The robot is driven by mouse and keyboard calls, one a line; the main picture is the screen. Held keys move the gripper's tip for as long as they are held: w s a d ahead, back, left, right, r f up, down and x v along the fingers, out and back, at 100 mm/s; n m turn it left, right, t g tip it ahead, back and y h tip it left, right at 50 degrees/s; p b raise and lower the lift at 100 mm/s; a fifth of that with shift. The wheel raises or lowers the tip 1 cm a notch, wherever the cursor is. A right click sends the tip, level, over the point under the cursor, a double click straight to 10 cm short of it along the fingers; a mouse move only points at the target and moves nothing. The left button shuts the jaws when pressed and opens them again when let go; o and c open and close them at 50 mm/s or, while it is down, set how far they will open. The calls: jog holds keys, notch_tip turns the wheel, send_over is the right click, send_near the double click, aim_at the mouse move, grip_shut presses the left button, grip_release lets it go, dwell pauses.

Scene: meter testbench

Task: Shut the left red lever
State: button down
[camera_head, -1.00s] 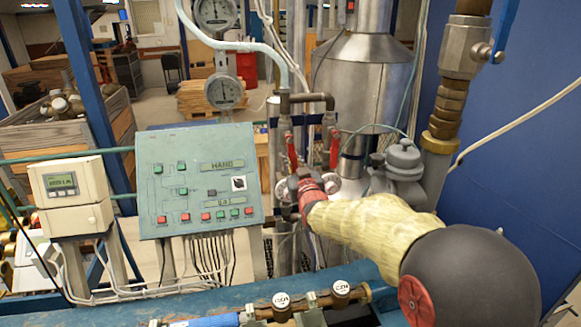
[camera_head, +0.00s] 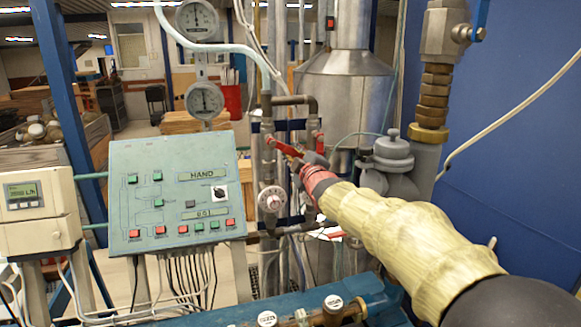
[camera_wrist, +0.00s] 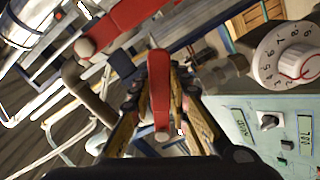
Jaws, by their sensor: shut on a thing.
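The left red lever (camera_head: 284,147) is on the left pipe of the pair behind the green panel. It slants from its pivot down to the right, nearer level than upright. In the wrist view the red lever (camera_wrist: 158,85) lies between my two fingers. My gripper (camera_head: 306,160) is shut on its free end; it also shows in the wrist view (camera_wrist: 158,100). The right red lever (camera_head: 318,142) hangs down its own pipe just beyond my gripper and is partly hidden. Another red lever (camera_wrist: 125,25) crosses the top of the wrist view.
The green control panel (camera_head: 172,190) stands left of my gripper. A white numbered dial (camera_head: 271,199) sits below the left lever, close to my wrist. A grey meter body (camera_head: 393,155) and a brass-fitted pipe (camera_head: 433,100) stand to the right.

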jog(key=shift+w+d+r+n+b, duration=0.1)
jog(key=shift+d+r+n+b, duration=0.2)
jog(key=shift+r+n+b, duration=0.6)
jog(key=shift+f, duration=0.15)
jog(key=c, duration=1.7)
grip_release()
jog(key=shift+f, duration=0.1)
jog(key=shift+o, duration=0.2)
